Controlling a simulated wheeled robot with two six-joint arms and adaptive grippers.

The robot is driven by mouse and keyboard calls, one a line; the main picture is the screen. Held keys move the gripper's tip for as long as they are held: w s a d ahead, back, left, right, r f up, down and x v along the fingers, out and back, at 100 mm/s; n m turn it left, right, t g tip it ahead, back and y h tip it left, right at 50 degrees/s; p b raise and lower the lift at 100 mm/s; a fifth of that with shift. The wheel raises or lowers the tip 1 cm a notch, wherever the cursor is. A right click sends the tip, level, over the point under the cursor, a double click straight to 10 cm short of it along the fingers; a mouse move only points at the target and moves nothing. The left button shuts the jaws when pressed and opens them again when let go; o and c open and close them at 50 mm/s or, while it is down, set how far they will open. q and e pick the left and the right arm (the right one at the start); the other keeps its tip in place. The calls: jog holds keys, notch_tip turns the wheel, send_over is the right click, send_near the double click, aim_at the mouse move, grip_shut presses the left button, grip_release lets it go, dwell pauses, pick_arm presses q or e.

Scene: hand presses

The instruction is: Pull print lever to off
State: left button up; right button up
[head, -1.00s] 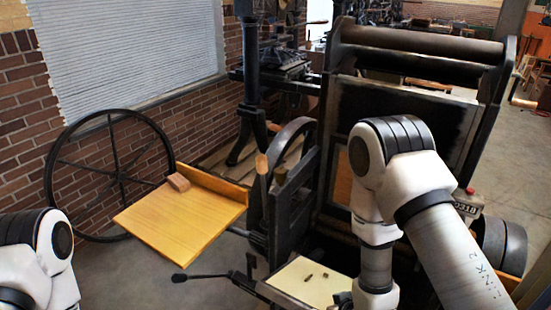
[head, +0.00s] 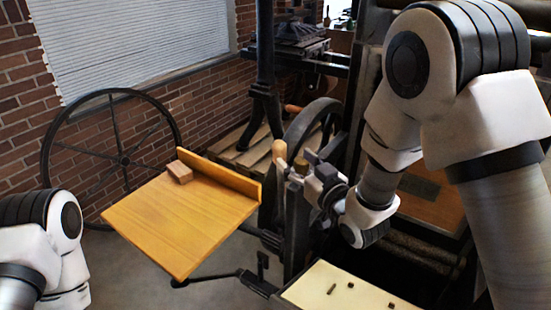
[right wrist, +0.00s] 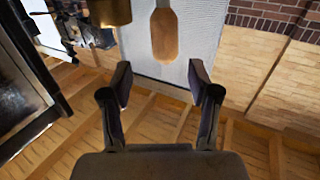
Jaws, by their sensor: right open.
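The print lever appears to be the upright one with a light wooden handle (head: 279,150), at the press's near side, left of my right gripper. My right gripper (head: 302,166) is open and empty, close to this handle. In the right wrist view, the handle (right wrist: 164,36) shows beyond the open fingertips of my right gripper (right wrist: 160,76), roughly centred between them and apart from both. The lever's lower part is partly hidden by the press frame. My left gripper is out of view; only my left arm shows.
A wooden board (head: 185,220) with a small wooden block (head: 179,172) sticks out left of the press. A black lever (head: 205,278) lies low, beside a cream bed (head: 345,288) with small pieces. A large spoked wheel (head: 122,160) stands by the brick wall.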

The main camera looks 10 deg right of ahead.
aim_at(283, 157)
jog(key=x, duration=0.2)
jog(key=f+x, duration=0.1)
jog(key=x, duration=0.1)
jog(key=p+x, duration=0.1)
jog(key=x, duration=0.1)
jog(key=shift+a+f, duration=0.15)
jog(key=shift+a, duration=0.25)
jog(key=shift+w+f, duration=0.1)
jog(key=shift+w, duration=0.25)
jog(key=shift+w+f, duration=0.15)
jog(key=shift+w, duration=0.05)
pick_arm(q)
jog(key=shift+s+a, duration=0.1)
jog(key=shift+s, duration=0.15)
pick_arm(e)
jog(key=shift+s, duration=0.1)
grip_shut()
